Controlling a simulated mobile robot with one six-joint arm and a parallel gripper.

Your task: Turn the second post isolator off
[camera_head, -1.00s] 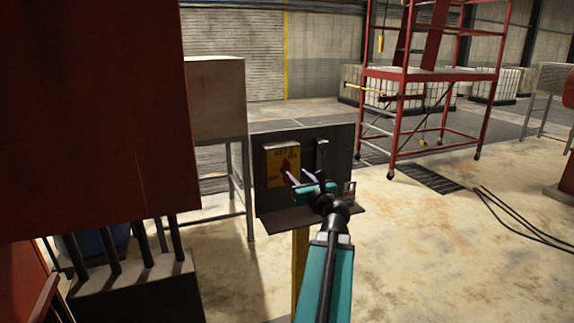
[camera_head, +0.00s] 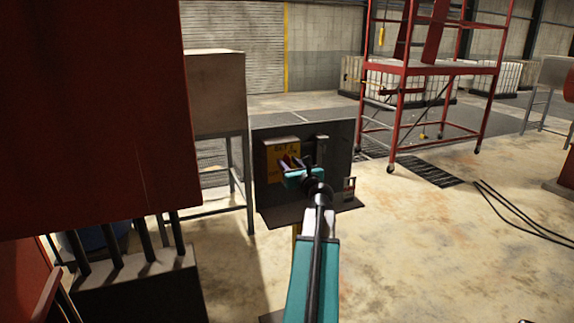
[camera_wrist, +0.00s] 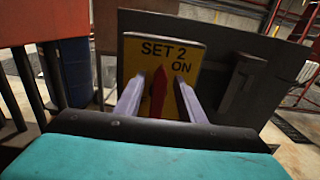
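The isolator is a yellow plate (camera_wrist: 137,62) reading "SET 2" and "ON", on a dark box on a grey panel (camera_head: 335,150). The yellow plate also shows in the head view (camera_head: 277,168), partly behind my gripper. A red handle (camera_wrist: 158,92) points upright on the plate in the wrist view. My gripper (camera_wrist: 155,100) is open, with one pale finger on each side of the red handle. In the head view my gripper (camera_head: 296,163) is in front of the plate. I cannot tell whether the fingers touch the handle.
A grey cabinet on legs (camera_head: 217,95) stands left of the panel. A large red box (camera_head: 95,110) fills the near left. A red scaffold (camera_head: 435,71) stands behind right. The floor at right is mostly clear, with black cables (camera_head: 515,210).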

